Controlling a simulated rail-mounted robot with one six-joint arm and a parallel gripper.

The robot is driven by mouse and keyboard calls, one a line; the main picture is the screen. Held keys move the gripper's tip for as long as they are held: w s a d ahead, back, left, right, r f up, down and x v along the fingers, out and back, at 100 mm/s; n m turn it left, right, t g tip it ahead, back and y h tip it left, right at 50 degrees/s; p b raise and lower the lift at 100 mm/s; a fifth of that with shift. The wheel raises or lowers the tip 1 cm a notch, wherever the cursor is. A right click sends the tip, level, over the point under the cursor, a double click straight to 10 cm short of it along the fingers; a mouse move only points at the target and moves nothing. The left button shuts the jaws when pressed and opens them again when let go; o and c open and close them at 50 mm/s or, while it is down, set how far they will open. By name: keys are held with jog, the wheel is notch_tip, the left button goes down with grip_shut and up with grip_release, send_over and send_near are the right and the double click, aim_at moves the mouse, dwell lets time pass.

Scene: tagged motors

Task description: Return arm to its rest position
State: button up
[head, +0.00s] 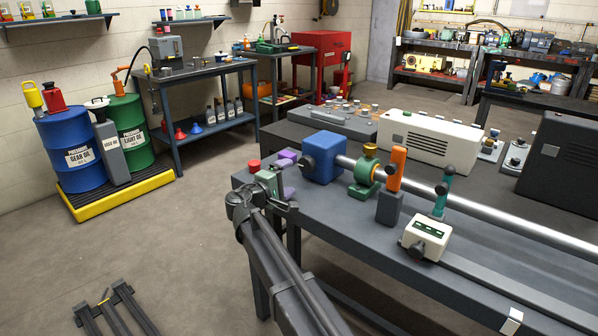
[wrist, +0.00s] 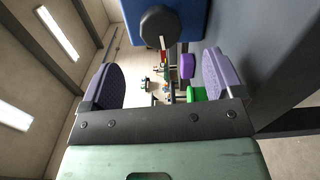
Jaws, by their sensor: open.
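My gripper (head: 288,174) is at the left end of the long grey workbench (head: 383,235), with my arm reaching up to it from the lower middle of the head view. Its two purple finger pads are spread apart and hold nothing. In the wrist view my gripper (wrist: 163,83) shows a wide gap between the pads. A blue block (head: 322,157) with a black knob (head: 306,162) sits on the bench just right of the gripper. The knob also shows in the wrist view (wrist: 159,25), beyond the pads and apart from them.
A steel shaft (head: 480,207) runs right from the blue block through a green stand (head: 363,189). Drums (head: 70,152) stand on a yellow-edged pallet at left. The floor between is open.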

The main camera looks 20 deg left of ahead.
jog(key=shift+s+a, duration=0.1)
jog(key=shift+s, duration=0.35)
